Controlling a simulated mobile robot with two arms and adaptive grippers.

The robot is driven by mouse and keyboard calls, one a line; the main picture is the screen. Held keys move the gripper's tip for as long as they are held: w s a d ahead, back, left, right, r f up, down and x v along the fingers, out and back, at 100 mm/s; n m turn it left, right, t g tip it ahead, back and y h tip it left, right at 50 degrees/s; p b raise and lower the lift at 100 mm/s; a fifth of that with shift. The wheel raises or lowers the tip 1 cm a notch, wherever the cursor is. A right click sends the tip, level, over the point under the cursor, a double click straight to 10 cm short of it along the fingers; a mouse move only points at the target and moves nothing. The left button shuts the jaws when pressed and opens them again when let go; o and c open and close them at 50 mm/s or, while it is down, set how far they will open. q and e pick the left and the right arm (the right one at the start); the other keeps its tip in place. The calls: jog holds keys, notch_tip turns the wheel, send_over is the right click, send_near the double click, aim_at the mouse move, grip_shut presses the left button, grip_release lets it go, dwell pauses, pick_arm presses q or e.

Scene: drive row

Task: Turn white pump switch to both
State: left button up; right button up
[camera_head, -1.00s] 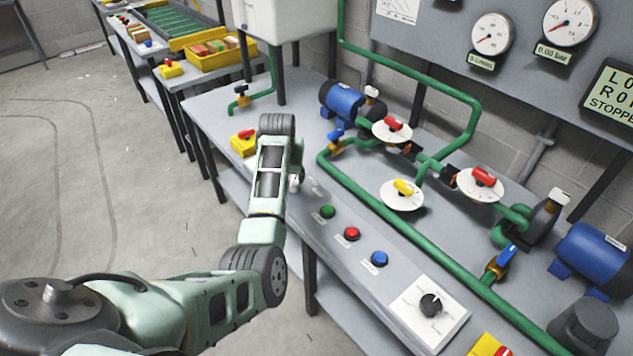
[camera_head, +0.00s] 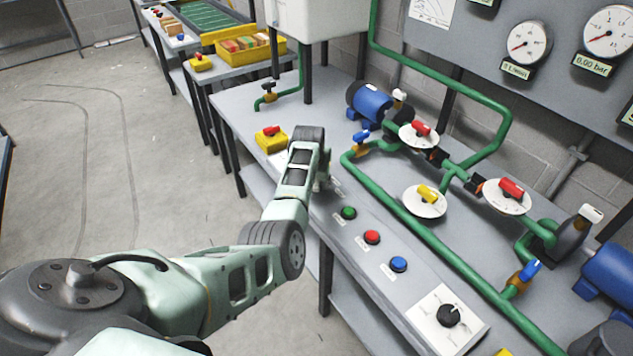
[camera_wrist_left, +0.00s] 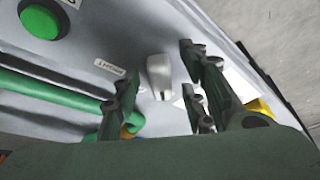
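A whitish lever-shaped switch (camera_wrist_left: 158,72) stands on the grey bench panel in the left wrist view, beside a small label too blurred to read. My left gripper (camera_wrist_left: 160,66) is open, with one dark finger on each side of the switch. I cannot tell whether either finger touches it. In the head view my left gripper (camera_head: 322,178) is mostly hidden behind my own arm, above the panel near the green button. A black rotary knob (camera_head: 448,315) on a white plate (camera_head: 425,318) sits farther along the panel. My right gripper is not in view.
Green (camera_head: 348,213), red (camera_head: 372,237) and blue (camera_head: 398,264) buttons line the bench front. Green pipes (camera_head: 430,240) with colored valve handles and blue pumps (camera_head: 368,101) stand behind. A yellow box with a red knob (camera_head: 271,139) lies left of my arm. Floor is clear at left.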

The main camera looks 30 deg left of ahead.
pick_arm(q)
grip_shut()
dwell(0.3)
